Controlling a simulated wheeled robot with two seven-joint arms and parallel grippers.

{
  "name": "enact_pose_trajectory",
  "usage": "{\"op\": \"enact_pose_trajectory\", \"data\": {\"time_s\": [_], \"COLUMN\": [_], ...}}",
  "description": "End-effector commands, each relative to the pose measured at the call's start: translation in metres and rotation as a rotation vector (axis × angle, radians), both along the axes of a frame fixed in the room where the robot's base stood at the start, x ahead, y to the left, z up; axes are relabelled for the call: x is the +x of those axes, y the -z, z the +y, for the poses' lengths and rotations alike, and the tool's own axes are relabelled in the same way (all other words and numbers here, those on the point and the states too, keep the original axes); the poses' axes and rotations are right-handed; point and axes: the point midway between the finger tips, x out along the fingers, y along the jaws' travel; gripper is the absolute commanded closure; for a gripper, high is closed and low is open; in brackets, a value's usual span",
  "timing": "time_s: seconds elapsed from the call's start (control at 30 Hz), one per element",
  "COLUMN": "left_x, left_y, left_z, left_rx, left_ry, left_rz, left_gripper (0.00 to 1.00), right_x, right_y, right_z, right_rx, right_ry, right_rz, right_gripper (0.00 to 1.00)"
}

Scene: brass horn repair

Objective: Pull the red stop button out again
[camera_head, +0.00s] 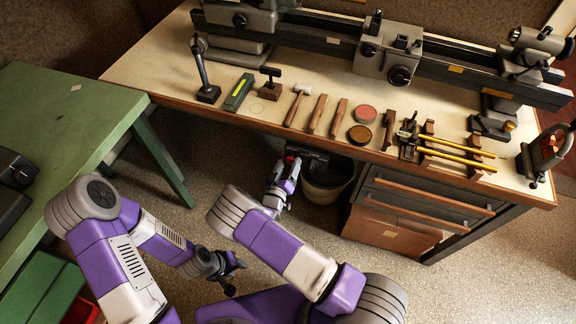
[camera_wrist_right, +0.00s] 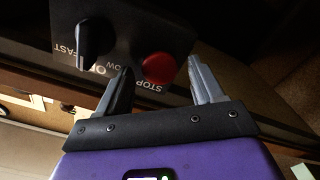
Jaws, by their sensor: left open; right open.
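The red stop button (camera_wrist_right: 158,68) is a round red cap on a dark control box (camera_wrist_right: 125,30), beside the word STOP. In the right wrist view it lies between the fingertips of my right gripper (camera_wrist_right: 160,66), one finger to each side. The fingers are open, with gaps beside the button; I cannot tell how far ahead of them it is. In the head view my right gripper (camera_head: 292,168) is under the bench's front edge, at the dark box (camera_head: 312,158); the button is hidden there. My left gripper (camera_head: 233,278) is open and empty above the floor.
A black knob (camera_wrist_right: 96,42) sits on the same box, left of the button. A dark bucket (camera_head: 325,185) stands below, with drawers (camera_head: 425,200) to its right. The bench (camera_head: 225,115) carries a lathe and several tools. A green table (camera_head: 60,110) stands left.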

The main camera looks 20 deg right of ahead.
Motion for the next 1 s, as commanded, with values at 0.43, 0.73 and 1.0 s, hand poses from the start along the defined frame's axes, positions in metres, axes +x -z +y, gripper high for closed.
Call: {"op": "enact_pose_trajectory", "data": {"time_s": [0.43, 0.73, 1.0], "left_x": [0.000, 0.000, 0.000], "left_y": [-0.010, -0.011, -0.011], "left_z": [0.000, 0.000, 0.000], "left_rx": [0.000, 0.000, 0.000], "left_ry": [0.000, 0.000, 0.000], "left_rz": [0.000, 0.000, 0.000], "left_gripper": [0.57, 0.57, 0.57], "right_x": [-0.052, -0.063, -0.062], "right_y": [0.000, 0.000, 0.000], "right_z": [0.036, 0.042, 0.042], "right_rx": [-0.001, -0.001, -0.001], "right_ry": [-0.002, -0.001, -0.001], "right_rz": [0.003, 0.001, 0.001], "right_gripper": [0.33, 0.33, 0.33]}}
